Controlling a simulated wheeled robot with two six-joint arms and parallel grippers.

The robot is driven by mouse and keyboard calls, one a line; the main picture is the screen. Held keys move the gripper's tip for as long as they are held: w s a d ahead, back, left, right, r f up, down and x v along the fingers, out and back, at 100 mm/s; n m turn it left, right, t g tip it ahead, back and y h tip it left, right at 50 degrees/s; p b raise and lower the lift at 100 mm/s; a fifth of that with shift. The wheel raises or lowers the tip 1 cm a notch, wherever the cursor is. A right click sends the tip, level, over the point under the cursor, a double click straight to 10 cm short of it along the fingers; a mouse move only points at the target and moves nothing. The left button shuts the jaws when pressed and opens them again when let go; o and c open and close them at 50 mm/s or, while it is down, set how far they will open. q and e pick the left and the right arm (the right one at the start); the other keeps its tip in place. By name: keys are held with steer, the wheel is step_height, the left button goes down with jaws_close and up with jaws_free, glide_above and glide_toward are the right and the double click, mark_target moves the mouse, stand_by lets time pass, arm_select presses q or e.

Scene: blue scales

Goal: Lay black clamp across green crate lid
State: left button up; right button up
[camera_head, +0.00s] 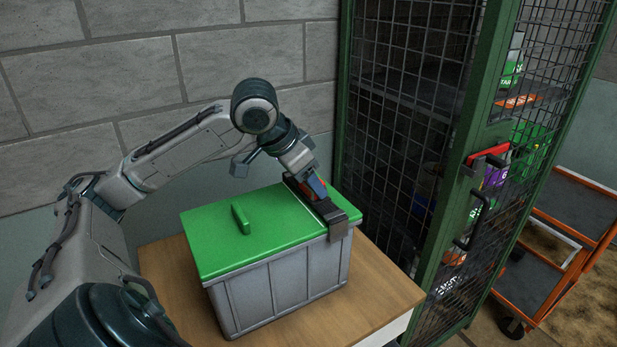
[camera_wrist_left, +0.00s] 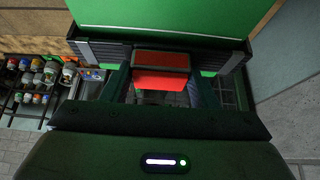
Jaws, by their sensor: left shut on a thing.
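The green crate lid (camera_head: 255,225) covers a grey crate (camera_head: 280,285) on a wooden table. The black clamp (camera_head: 328,210) lies along the lid's right end, and its near end with a grey jaw (camera_head: 338,231) sits at the lid's front edge. My left gripper (camera_head: 313,190) is shut on the clamp's red part from above. In the left wrist view the gripper fingers (camera_wrist_left: 160,90) flank the red block (camera_wrist_left: 161,70), with the dark clamp bar (camera_wrist_left: 105,52) across the view and the green lid (camera_wrist_left: 165,14) beyond. I cannot tell whether the clamp rests fully on the lid. My right gripper is not in view.
The wooden table (camera_head: 385,300) has bare room right of the crate. A green mesh cage (camera_head: 410,130) stands close behind and to the right, with a red-handled latch (camera_head: 488,155). An orange trolley (camera_head: 545,265) is at far right. A block wall (camera_head: 120,80) is behind.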

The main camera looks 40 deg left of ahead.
arm_select(q)
steer(key=shift+f, duration=0.15)
stand_by(0.5)
steer(key=shift+f, duration=0.25)
stand_by(0.7)
steer(key=o, duration=1.1)
step_height(320, 180, up, 3)
steer(key=p, duration=0.3)
steer(key=shift+f, duration=0.1)
steer(key=shift+r+p, duration=0.95)
steer(key=shift+p, duration=0.1)
steer(key=shift+r+p, duration=1.7)
steer(key=shift+p, duration=0.15)
